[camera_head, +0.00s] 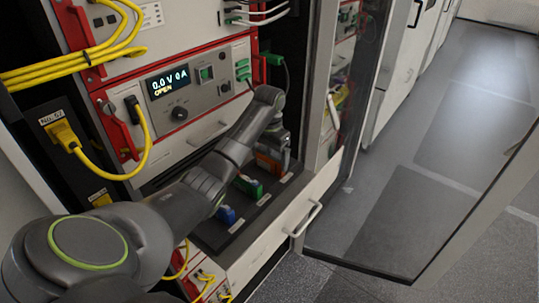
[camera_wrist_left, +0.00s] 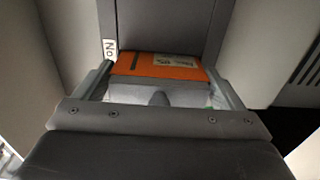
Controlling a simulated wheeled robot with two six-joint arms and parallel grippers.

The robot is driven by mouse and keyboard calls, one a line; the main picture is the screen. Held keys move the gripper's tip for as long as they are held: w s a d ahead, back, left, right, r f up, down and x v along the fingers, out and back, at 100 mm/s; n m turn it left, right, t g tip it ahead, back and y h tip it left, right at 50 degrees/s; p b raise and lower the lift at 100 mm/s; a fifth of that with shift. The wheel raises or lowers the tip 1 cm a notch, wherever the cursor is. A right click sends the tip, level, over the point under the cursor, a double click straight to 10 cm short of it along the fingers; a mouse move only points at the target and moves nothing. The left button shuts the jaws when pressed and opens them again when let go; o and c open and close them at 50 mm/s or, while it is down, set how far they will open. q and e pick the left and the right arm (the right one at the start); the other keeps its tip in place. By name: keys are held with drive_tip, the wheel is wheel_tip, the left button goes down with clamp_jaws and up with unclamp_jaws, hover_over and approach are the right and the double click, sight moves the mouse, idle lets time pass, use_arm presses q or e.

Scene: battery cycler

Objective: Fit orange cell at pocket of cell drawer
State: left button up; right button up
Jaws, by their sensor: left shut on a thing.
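The orange cell (camera_head: 266,163) is at the far end of the pulled-out cell drawer (camera_head: 262,213), held by my left gripper (camera_head: 279,155). In the left wrist view the orange cell (camera_wrist_left: 160,66), with a pale printed label, lies between the two fingers of my left gripper (camera_wrist_left: 160,88), which is shut on it. The dark drawer surface shows beyond the cell. The cell's lower end and its pocket are hidden, so I cannot tell how deep it sits. My right gripper is not in view.
A green cell (camera_head: 249,186) and a blue cell (camera_head: 226,214) stand in the drawer nearer me. The cycler panel (camera_head: 185,92), with display reading "0.0V 0A OPEN", and yellow cables (camera_head: 146,140) lie behind and left. An open glass door (camera_head: 400,180) stands to the right.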

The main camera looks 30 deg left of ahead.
use_arm(q)
drive_tip(key=shift+f, duration=0.35)
idle(0.4)
drive_tip(key=o, duration=1.1)
drive_tip(key=shift+c, duration=0.2)
